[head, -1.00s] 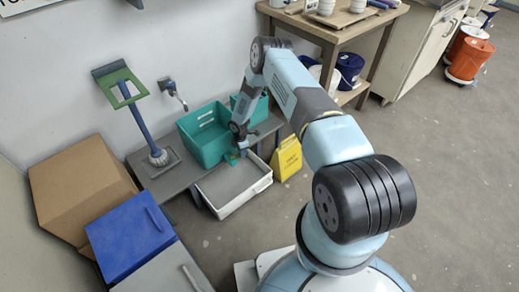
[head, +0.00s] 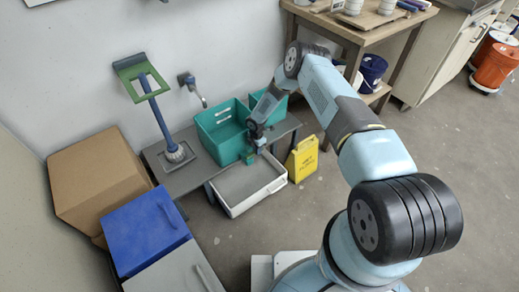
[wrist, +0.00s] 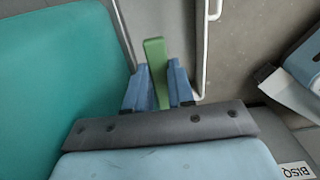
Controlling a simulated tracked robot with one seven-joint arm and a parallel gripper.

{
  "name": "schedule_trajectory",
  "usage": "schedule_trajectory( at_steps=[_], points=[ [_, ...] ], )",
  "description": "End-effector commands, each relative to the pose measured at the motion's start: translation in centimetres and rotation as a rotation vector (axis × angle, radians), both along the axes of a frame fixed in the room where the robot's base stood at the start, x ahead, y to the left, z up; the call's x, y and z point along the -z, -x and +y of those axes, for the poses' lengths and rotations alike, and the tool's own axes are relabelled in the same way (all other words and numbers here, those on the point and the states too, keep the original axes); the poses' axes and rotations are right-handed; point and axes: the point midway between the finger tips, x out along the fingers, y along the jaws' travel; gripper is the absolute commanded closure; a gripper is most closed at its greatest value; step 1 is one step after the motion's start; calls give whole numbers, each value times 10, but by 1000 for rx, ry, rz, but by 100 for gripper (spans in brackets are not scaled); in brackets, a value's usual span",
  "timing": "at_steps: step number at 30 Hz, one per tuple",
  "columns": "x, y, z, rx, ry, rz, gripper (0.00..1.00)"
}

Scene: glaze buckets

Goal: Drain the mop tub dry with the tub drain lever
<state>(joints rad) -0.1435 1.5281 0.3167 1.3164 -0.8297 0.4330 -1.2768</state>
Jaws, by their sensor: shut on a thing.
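The teal mop tub (head: 222,132) stands on a low grey bench by the wall. Its inside shows only partly, and I cannot tell how much water is in it. My gripper (head: 250,155) is low at the tub's front right. In the wrist view its blue fingers (wrist: 158,85) are shut on a green lever (wrist: 154,62), which stands up between them. The tub's teal wall (wrist: 62,75) is close on the left in that view. The lever's base is hidden.
A white-rimmed grey tray (head: 248,185) sits just in front of the tub. A yellow floor sign (head: 302,158) stands to its right. A mop (head: 160,115), a cardboard box (head: 98,180) and a blue box (head: 145,230) are at left. Open floor lies right.

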Motion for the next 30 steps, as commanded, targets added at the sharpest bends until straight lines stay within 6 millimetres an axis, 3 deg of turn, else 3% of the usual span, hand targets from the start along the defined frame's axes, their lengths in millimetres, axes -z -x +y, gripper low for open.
schedule_trajectory(
  at_steps=[1, 5, 6, 14, 23, 30],
  points=[
    [-6, -8, 5, 0, -10, -17, 100],
    [-6, -9, 5, -1, -10, -18, 100],
    [-6, -9, 5, -1, -9, -17, 76],
    [-4, -5, 3, -3, -5, -11, 51],
    [-3, -3, 2, -3, -1, -7, 51],
    [-28, -4, 2, -4, 0, -7, 51]
  ],
)
